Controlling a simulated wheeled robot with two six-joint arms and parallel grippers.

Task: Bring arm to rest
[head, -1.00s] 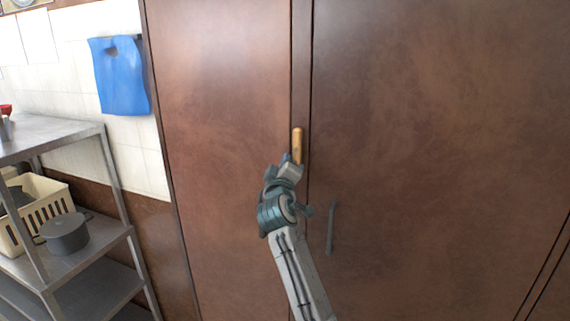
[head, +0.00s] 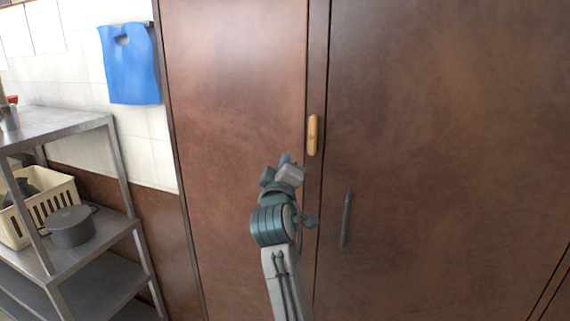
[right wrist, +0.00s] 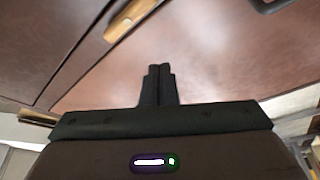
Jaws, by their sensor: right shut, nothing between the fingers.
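My right gripper (head: 284,162) is in front of the brown cabinet in the head view, a little below and left of the wooden handle. It is shut and empty, with its two fingers side by side in the right wrist view (right wrist: 158,85). My left gripper is not in view.
The brown cabinet (head: 236,85) fills most of the head view, its doors shut. It has a wooden handle (head: 313,135) and a dark handle (head: 345,220). A metal shelf rack (head: 118,160) at the left holds a grey pot (head: 71,228) and a cream basket (head: 60,192). A blue bag (head: 130,65) hangs above.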

